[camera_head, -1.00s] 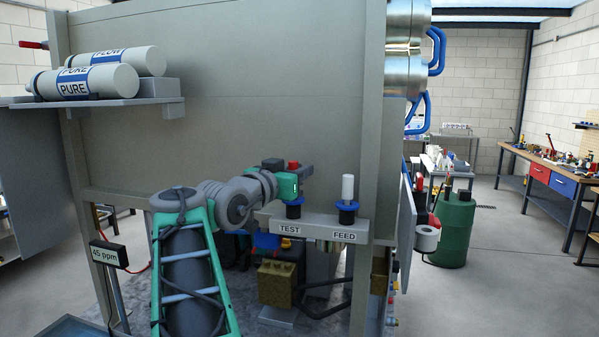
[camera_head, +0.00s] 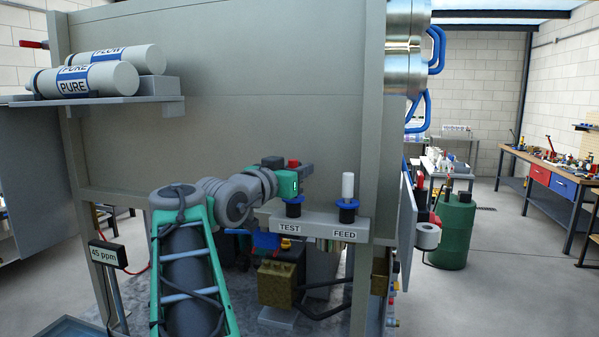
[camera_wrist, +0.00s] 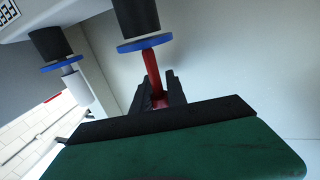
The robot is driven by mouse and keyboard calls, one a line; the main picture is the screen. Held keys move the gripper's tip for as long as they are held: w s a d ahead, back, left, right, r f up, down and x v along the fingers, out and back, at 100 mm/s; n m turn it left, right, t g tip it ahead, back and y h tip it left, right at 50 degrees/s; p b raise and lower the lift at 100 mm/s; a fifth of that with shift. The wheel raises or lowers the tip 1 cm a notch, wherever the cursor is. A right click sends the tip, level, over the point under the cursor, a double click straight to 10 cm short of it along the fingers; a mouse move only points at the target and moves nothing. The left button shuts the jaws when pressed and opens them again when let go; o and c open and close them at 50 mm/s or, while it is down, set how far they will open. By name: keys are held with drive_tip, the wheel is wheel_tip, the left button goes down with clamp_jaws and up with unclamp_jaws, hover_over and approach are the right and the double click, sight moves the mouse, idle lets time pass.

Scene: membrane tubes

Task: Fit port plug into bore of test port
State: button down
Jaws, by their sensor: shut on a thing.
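The test port is a black cylinder with a blue ring (camera_head: 294,200) above the TEST label. In the wrist view its black body and blue ring (camera_wrist: 145,44) hang from the top of the picture. My gripper (camera_wrist: 160,92) is shut on the red port plug (camera_wrist: 152,68), a slim rod whose far end meets the blue ring in that view. I cannot tell whether its tip is inside the bore. In the head view my gripper (camera_head: 305,172) is just above the test port, with a red part of the plug (camera_head: 293,164) showing on top.
The feed port (camera_head: 348,208) stands to the right with a white plug (camera_head: 348,186) upright in it; this plug also shows in the wrist view (camera_wrist: 77,87). A grey panel (camera_head: 230,110) rises behind my arm. A frame post (camera_head: 374,130) stands to the right.

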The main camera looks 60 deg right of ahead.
drive_tip(key=shift+f+b, duration=1.9)
drive_tip(key=shift+b, duration=0.05)
drive_tip(key=c, duration=1.2)
unclamp_jaws()
drive_tip(key=shift+c, duration=0.2)
drive_tip(key=shift+a, duration=0.15)
drive_tip(key=a+b, duration=0.2)
drive_tip(key=a, duration=0.5)
drive_tip(key=shift+w+a, duration=0.25)
drive_tip(key=shift+w, duration=0.15)
